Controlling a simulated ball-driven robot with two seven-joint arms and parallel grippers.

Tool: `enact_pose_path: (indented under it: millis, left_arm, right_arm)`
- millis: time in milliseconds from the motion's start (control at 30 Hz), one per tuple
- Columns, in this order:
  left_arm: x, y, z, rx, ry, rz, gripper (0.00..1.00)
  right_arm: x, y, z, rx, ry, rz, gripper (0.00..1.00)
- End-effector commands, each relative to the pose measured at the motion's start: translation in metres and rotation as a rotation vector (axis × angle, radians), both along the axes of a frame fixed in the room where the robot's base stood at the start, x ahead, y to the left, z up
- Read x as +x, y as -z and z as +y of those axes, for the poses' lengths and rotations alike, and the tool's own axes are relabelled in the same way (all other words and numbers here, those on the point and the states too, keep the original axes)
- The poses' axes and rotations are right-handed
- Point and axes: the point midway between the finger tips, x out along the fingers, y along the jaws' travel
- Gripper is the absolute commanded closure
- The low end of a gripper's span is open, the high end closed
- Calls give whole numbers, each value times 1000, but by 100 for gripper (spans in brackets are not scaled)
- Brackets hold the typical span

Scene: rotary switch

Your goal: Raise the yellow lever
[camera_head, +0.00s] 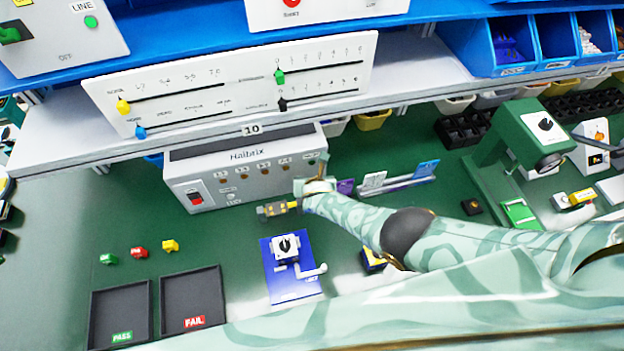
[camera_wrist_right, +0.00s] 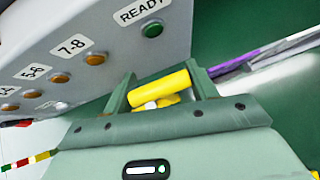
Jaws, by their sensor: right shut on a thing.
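A yellow cylindrical piece (camera_wrist_right: 160,90) lies between the two green fingers of my right gripper (camera_wrist_right: 160,92) in the right wrist view, and the gripper is shut on it. The grip hides how the piece joins that part. Separately, a yellow slider knob (camera_head: 123,107) sits at the left end of a slot on the white panel (camera_head: 230,85). My left gripper is not in view.
The Halbrix box (camera_head: 215,183) stands close behind the gripper; its green READY light (camera_wrist_right: 152,29) is near the fingers. A rotary switch (camera_head: 287,248) on a blue plate stands in front. Black trays (camera_head: 120,290) lie front left.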

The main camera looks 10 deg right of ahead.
Motion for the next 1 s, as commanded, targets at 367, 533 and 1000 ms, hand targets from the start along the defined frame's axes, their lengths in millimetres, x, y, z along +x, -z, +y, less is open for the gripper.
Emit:
enact_pose_path:
  millis: [367,533,1000]
  left_arm:
    - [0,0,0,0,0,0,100]
    - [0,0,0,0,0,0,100]
    - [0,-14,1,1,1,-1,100]
  right_arm:
    - [0,0,1,1,-2,0,83]
    - [0,0,1,1,-2,0,29]
    - [-7,-10,1,-1,-1,1,22]
